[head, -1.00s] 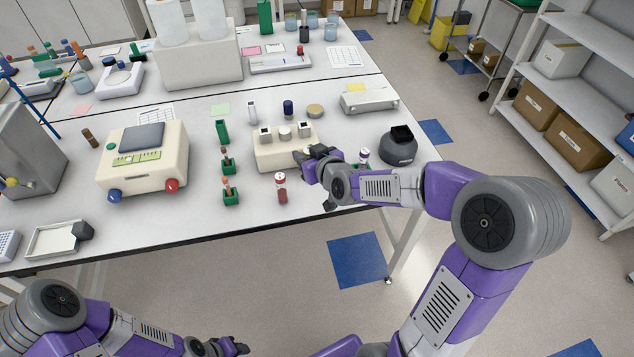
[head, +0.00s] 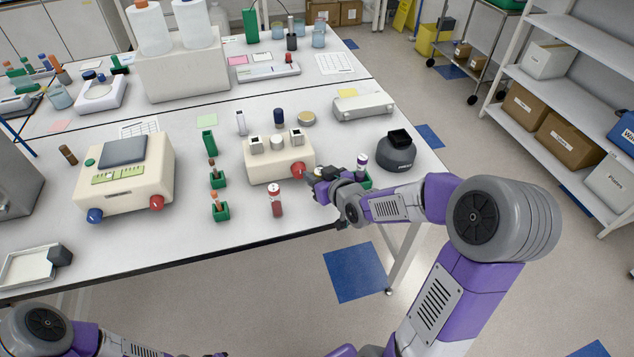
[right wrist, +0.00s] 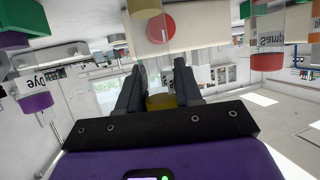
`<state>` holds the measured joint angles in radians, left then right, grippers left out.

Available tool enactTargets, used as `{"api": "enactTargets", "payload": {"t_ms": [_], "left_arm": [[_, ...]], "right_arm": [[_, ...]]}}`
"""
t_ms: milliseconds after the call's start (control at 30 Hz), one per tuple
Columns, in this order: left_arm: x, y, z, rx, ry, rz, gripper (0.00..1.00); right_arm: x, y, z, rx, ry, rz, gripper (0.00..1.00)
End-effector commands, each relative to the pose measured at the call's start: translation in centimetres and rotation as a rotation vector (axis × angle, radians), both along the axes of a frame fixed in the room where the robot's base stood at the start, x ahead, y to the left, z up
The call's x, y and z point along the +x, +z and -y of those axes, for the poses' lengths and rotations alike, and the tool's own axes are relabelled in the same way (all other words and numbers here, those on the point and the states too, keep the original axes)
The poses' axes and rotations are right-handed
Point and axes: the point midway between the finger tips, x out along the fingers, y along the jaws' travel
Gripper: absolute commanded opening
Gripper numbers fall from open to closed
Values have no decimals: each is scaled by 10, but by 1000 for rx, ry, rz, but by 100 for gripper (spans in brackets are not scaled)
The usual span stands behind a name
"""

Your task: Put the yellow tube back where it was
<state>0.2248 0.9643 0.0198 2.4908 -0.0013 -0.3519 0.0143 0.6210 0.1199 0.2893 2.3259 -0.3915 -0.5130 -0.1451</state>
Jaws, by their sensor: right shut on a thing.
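The yellow tube (right wrist: 150,32) has a yellow cap (right wrist: 160,101), a clear body and yellow contents. It shows in the right wrist view, which appears upside down. My right gripper (right wrist: 160,88) is shut on it near the cap. In the head view my right gripper (head: 316,188) is in front of the right end of the cream block device (head: 262,173), and the tube is mostly hidden there. A green holder (head: 366,183) stands just right of the gripper, partly hidden by my arm, with a purple-capped tube (head: 361,162) at it. My left gripper (head: 218,354) barely shows at the bottom edge.
A red-capped tube (head: 276,200) stands left of my right gripper. Small green holders with tubes (head: 220,212) stand further left. A dark grey round device (head: 397,152) is behind my right arm. The table's front edge is close below the gripper.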

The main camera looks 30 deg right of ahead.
Motion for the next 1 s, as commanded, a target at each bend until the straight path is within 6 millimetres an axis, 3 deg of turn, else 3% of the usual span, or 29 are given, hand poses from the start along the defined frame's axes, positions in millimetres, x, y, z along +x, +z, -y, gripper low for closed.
{"api": "enactTargets", "payload": {"t_ms": [100, 500, 533, 667, 1000], "left_arm": [[0, -7, 0, 0, 0, 0, 43], [0, -11, 0, 0, 0, 0, 43], [0, -10, 0, 0, 0, 0, 43], [0, -10, 0, 0, 0, 0, 43], [0, -8, 0, 0, 0, 0, 43]], "right_arm": [[0, -19, 0, 2, -1, -3, 15], [0, -22, 0, 0, 0, -1, 15], [0, -22, 0, 0, 0, -1, 38], [0, -21, 0, 0, 0, -1, 58], [0, -20, 0, 0, 0, -1, 60]]}}
